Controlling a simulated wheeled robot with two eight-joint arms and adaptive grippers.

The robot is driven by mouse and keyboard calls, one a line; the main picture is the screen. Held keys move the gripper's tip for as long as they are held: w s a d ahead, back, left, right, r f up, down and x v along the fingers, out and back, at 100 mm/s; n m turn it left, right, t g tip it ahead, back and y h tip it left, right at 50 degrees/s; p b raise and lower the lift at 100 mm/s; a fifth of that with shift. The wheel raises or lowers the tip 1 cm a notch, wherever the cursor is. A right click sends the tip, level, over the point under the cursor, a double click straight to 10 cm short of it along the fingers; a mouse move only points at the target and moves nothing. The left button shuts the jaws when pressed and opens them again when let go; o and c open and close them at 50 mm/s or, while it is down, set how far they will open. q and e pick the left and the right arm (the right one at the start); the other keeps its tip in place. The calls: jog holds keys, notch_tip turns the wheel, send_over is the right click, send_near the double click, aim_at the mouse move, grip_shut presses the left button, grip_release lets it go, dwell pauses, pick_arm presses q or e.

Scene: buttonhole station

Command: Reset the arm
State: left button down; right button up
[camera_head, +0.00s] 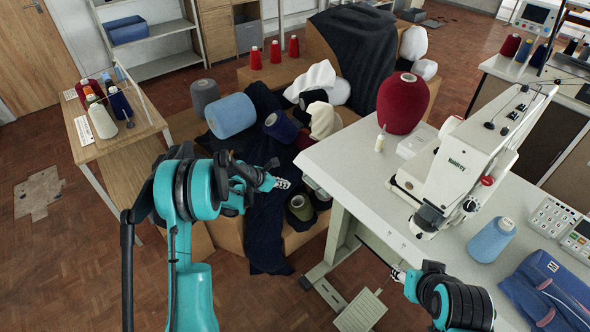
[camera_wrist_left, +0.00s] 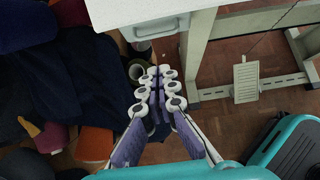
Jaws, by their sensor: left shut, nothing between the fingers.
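My left gripper (camera_head: 283,184) reaches in from the left, in front of the dark cloth and yarn heap. It is shut and empty; in the left wrist view its two fingers (camera_wrist_left: 158,76) lie together. My right gripper (camera_head: 398,273) is low in the head view, beside the front edge of the sewing table; its fingers are too small to tell open from shut. My right arm also shows as a teal and black part at the lower right of the left wrist view.
The white sewing table (camera_head: 358,187) carries a sewing machine (camera_head: 463,160), a dark red cone (camera_head: 402,103) and a blue cone (camera_head: 492,240). Dark cloth (camera_head: 262,232) hangs over the wooden boxes. A pedal (camera_head: 361,310) stands on the floor. A small wooden table (camera_head: 113,144) with spools is at left.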

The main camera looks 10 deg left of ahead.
pick_arm(q)
jog(key=s+d+r+m+y, duration=0.1)
jog(key=s+d+r+m, duration=0.1)
jog(key=s+r+m, duration=0.6)
jog(key=s+d+r+m+y, duration=0.2)
jog(key=s+r+m, duration=0.4)
jog(key=s+r, duration=0.3)
jog(key=s+a+r+m+y, duration=0.1)
jog(key=s+r+m+y, duration=0.1)
jog(key=s+m, duration=1.2)
jog(key=s, duration=0.5)
jog(key=shift+s+y, duration=0.15)
jog(key=shift+y, duration=0.15)
